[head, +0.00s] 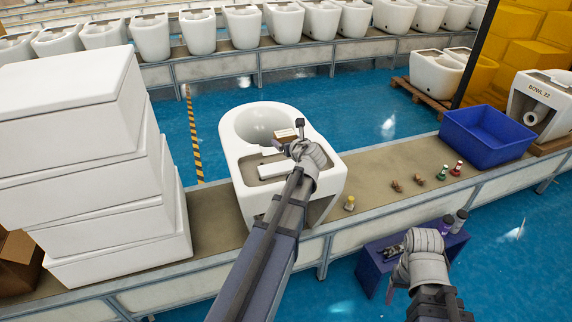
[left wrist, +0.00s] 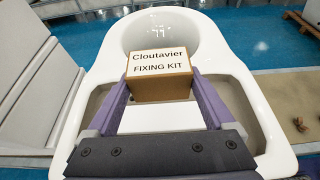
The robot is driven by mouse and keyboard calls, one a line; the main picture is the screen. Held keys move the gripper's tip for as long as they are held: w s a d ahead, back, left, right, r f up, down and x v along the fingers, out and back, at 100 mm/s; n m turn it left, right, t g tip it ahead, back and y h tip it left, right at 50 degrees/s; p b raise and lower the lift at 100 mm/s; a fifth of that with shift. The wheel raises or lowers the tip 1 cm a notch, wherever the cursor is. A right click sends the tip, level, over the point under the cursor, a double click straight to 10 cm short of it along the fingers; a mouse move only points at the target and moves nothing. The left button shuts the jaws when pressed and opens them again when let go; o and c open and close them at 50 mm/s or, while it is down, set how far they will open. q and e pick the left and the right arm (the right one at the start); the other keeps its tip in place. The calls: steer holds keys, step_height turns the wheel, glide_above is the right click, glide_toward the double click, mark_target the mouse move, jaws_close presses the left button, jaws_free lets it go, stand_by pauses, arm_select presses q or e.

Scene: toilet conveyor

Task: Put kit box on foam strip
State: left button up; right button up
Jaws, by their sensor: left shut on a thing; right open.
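The kit box (left wrist: 158,78) is a small brown carton with a white label reading "Cloutavier FIXING KIT". My left gripper (left wrist: 160,92) is shut on it, with a purple finger at each side. In the head view the box (head: 285,136) hangs over the toilet. A white strip (head: 270,168), which looks like the foam strip, lies on the toilet's flat rear part; it also shows in the left wrist view (left wrist: 160,118), partly hidden by the gripper. I cannot tell the gap between box and strip. My right gripper (head: 390,271) is open, low in front of the conveyor.
The white toilet (head: 241,165) stands on the conveyor (head: 385,165). Stacked white blocks (head: 75,110) rise at the left. Small bottles and brown pieces (head: 397,186) lie right of the toilet, then a blue bin (head: 487,135). A blue stand (head: 370,272) is by my right gripper.

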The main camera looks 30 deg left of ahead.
mark_target(287, 167)
arm_select(q)
steer(key=shift+f+b, duration=3.9)
steer(key=shift+f, duration=0.5)
steer(key=shift+r, duration=0.15)
steer(key=o, duration=1)
steer(key=shift+f, duration=0.25)
steer(key=shift+o, duration=0.9)
steer(key=shift+r, duration=0.1)
